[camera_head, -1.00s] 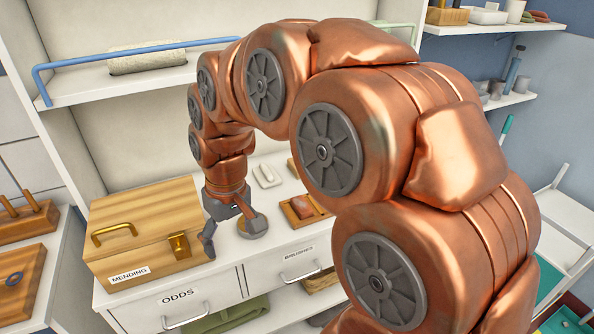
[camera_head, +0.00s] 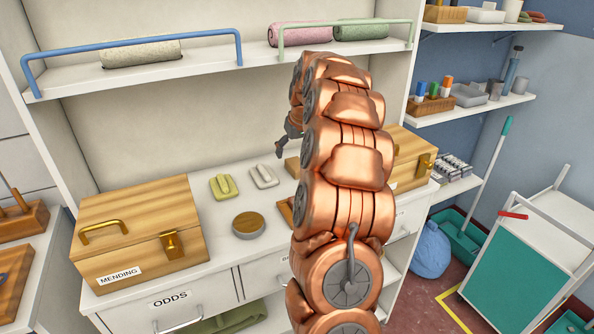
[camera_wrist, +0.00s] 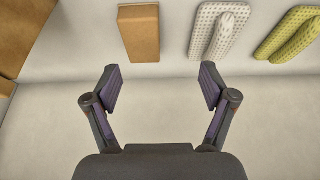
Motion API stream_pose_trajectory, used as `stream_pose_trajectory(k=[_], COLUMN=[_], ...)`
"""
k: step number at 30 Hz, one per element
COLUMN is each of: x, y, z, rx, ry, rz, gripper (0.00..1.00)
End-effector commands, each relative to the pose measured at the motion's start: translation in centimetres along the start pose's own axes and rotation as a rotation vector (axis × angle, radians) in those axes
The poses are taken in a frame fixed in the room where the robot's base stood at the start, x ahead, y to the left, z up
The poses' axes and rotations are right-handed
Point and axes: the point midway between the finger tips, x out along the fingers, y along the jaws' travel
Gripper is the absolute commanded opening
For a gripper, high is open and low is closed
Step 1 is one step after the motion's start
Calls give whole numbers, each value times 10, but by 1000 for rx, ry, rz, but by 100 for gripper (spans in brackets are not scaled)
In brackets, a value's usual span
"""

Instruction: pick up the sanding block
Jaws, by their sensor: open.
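A plain brown rectangular block (camera_wrist: 139,33), which looks like the sanding block, lies on the white counter at the top of the wrist view. In the head view only part of this block (camera_head: 292,165) shows; my arm hides the rest. My gripper (camera_wrist: 162,87) is open and empty, with bare surface between its fingers. The block is beyond the fingertips, slightly left of their middle, and not touched. In the head view my gripper (camera_head: 283,147) is raised above the back of the counter.
A pale dotted pad with a ridge (camera_wrist: 218,30) lies beside the block, then a yellow-green one (camera_wrist: 290,35). A round brown-topped tin (camera_head: 248,224), a MENDING box (camera_head: 140,225) and another wooden box (camera_head: 410,165) stand on the counter. A railed shelf (camera_head: 200,72) hangs above.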

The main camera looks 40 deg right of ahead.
Motion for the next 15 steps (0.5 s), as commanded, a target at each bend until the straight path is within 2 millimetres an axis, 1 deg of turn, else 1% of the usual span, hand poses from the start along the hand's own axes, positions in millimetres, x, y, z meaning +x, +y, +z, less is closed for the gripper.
stream_pose_trajectory(k=[1, 4, 12, 15], x=[3, 6, 30, 35], y=[9, 17, 19, 20], z=[-2, -4, -3, -2], rx=[7, 12, 12, 12], ry=[6, 13, 9, 9], rz=[7, 15, 14, 14], gripper=[83, 83, 83, 83])
